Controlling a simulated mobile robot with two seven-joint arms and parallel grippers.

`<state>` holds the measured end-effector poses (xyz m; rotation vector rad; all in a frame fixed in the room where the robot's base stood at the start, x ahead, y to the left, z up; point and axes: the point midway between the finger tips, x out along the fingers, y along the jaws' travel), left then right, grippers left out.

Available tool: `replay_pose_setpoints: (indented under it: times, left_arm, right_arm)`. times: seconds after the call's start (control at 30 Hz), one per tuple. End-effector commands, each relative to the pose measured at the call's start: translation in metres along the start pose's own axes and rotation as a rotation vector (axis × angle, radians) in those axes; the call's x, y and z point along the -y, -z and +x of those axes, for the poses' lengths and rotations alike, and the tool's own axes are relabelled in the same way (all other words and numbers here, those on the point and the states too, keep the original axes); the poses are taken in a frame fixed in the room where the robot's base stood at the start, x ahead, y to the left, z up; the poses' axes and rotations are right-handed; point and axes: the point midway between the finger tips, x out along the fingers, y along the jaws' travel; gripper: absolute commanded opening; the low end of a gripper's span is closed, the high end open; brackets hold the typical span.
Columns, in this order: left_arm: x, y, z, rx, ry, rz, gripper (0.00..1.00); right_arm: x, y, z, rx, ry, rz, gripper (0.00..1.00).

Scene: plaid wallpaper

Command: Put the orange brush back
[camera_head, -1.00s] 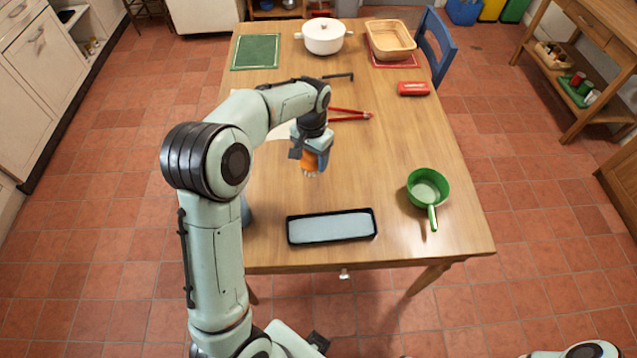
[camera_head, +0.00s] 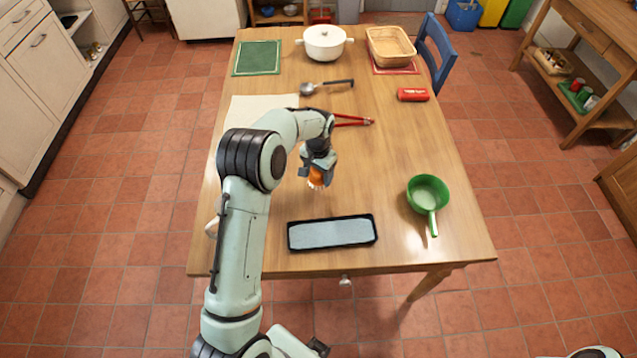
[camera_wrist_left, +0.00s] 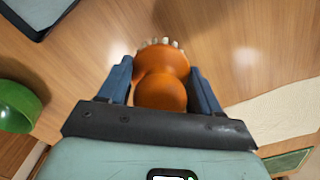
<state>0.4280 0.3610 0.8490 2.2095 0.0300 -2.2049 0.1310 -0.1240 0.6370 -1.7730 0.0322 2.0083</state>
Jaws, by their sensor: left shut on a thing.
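The orange brush (camera_head: 317,177) has a round orange body and pale bristles. My left gripper (camera_head: 318,168) is shut on it and holds it above the table, behind the black-rimmed tray. In the left wrist view the brush (camera_wrist_left: 162,80) sits between the two blue fingers of the gripper (camera_wrist_left: 162,88), its bristles pointing away from the palm. The black tray (camera_head: 290,236) with a pale blue-grey inside lies near the front edge of the table. My right gripper is not in view.
On the wooden table (camera_head: 400,150), a green saucepan (camera_head: 428,190) stands right of the tray. Red-handled tongs (camera_head: 352,121), a ladle (camera_head: 330,86), a red case (camera_head: 412,94), a white pot (camera_head: 324,42) and a basket (camera_head: 391,46) are farther back. The wood around the tray is clear.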

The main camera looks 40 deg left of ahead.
Motion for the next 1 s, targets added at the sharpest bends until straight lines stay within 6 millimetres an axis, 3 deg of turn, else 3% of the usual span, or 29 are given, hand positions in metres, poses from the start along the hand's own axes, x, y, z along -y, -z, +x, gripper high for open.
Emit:
replay_pose_setpoints:
  times: [0.23, 0.43, 0.83, 0.87, 0.9, 0.93, 1.0]
  left_arm:
    - [0.0, 0.0, 0.019, 0.001, -0.001, 0.001, 0.39]
    - [0.0, 0.0, 0.049, 0.001, 0.0, 0.0, 0.39]
    - [0.0, 0.0, 0.055, -0.001, 0.0, 0.0, 0.39]
    - [0.0, 0.0, 0.055, -0.001, 0.0, 0.0, 0.67]
    - [0.0, 0.0, 0.055, -0.001, 0.0, 0.0, 0.8]
    - [0.0, 0.0, 0.054, -0.001, 0.0, 0.0, 0.89]
    - [0.0, 0.0, 0.054, -0.001, 0.0, 0.0, 0.89]
  right_arm:
    - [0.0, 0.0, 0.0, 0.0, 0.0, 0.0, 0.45]
    - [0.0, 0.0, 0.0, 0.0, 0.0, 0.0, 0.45]
    - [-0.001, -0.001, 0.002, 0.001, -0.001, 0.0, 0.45]
    - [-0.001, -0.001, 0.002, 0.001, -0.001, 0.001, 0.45]
    - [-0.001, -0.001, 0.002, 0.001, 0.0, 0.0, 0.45]
    - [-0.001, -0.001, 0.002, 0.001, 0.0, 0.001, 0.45]
    - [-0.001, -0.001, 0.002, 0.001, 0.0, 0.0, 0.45]
